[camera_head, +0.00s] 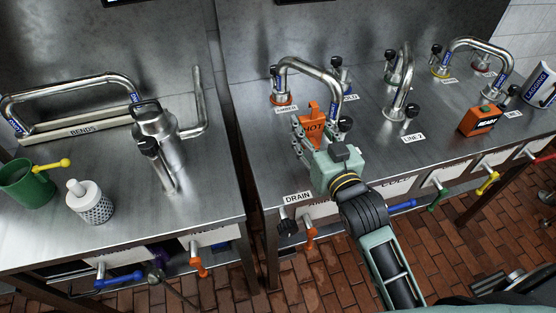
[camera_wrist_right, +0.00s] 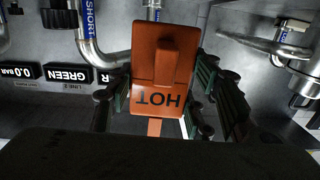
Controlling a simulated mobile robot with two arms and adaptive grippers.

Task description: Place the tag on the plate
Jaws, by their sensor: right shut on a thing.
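The orange tag marked HOT (camera_head: 313,112) is held by my right gripper (camera_head: 309,134) above the right-hand steel bench. In the right wrist view the tag (camera_wrist_right: 160,92), with a raised grip on its face, sits between the two dark green fingers of the gripper (camera_wrist_right: 160,90). An orange strip (camera_wrist_right: 154,127) shows just below the tag there; I cannot tell whether it belongs to the plate. I cannot make out the plate clearly in either view. My left gripper is not in view.
A bent steel pipe (camera_head: 310,66) stands close behind the tag, and another pipe (camera_head: 402,85) rises to its right. An orange READY box (camera_head: 481,120) and a white LAGGING mug (camera_head: 540,86) stand at the right. The DRAIN label (camera_head: 298,197) lies by the front edge.

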